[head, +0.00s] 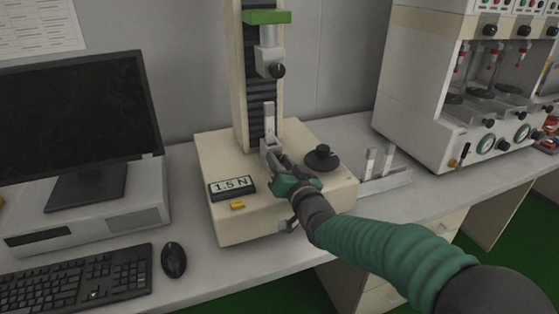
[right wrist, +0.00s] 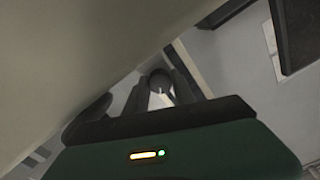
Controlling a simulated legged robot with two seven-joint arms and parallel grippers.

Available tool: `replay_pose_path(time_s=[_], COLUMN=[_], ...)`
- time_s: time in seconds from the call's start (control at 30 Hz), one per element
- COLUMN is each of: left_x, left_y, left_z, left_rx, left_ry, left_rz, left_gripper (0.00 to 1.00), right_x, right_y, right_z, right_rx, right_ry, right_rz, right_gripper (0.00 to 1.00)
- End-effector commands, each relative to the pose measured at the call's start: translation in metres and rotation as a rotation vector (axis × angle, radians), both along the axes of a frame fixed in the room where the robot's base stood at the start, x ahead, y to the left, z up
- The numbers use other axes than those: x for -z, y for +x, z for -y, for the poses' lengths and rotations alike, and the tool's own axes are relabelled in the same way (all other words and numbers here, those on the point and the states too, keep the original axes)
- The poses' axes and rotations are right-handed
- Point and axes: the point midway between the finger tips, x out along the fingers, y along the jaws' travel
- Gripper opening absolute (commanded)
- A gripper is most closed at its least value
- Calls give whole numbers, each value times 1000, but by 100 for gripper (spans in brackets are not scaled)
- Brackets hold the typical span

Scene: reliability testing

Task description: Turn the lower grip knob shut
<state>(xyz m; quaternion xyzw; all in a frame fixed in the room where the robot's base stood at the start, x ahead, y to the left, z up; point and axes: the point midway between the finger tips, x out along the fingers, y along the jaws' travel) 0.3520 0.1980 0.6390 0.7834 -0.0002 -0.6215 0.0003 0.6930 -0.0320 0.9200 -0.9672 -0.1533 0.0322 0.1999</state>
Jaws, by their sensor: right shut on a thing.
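The tester's lower grip (head: 268,146) is a light grey clamp on the beige base, with a pale flat strip (head: 269,118) standing upright in it. My right gripper (head: 277,168) reaches the front of this grip and is shut on its knob. In the head view the knob is hidden by the gripper. In the right wrist view the dark round lower grip knob (right wrist: 160,82) shows between the fingers. The upper grip (head: 269,52), with its own black knob (head: 278,70), hangs above, apart from the strip. My left gripper is not in view.
The base carries a display (head: 232,187) reading 1.5 N, a yellow button (head: 237,205) and a black dial (head: 322,158). A rack with upright strips (head: 386,182) stands to the right. A monitor (head: 80,125), keyboard (head: 75,282) and mouse (head: 174,260) are at left.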

Motion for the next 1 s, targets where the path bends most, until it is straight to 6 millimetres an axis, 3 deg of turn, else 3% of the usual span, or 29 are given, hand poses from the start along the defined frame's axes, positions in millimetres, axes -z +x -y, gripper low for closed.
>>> replay_pose_path(time_s=[0.47, 0.5, 0.63, 1.0], left_x=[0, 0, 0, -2], left_y=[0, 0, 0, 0], left_z=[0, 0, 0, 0], left_rx=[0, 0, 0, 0], left_ry=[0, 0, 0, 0], left_rz=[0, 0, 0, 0], left_gripper=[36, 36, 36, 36], right_x=[1, 2, 1, 0], right_y=[0, 0, 0, -4], right_z=[1, 1, 1, 2], right_rx=[2, 2, 1, 1], right_ry=[16, 15, 16, 15], right_rz=[-8, -8, -7, -5], right_gripper=[0, 34, 51, 52])
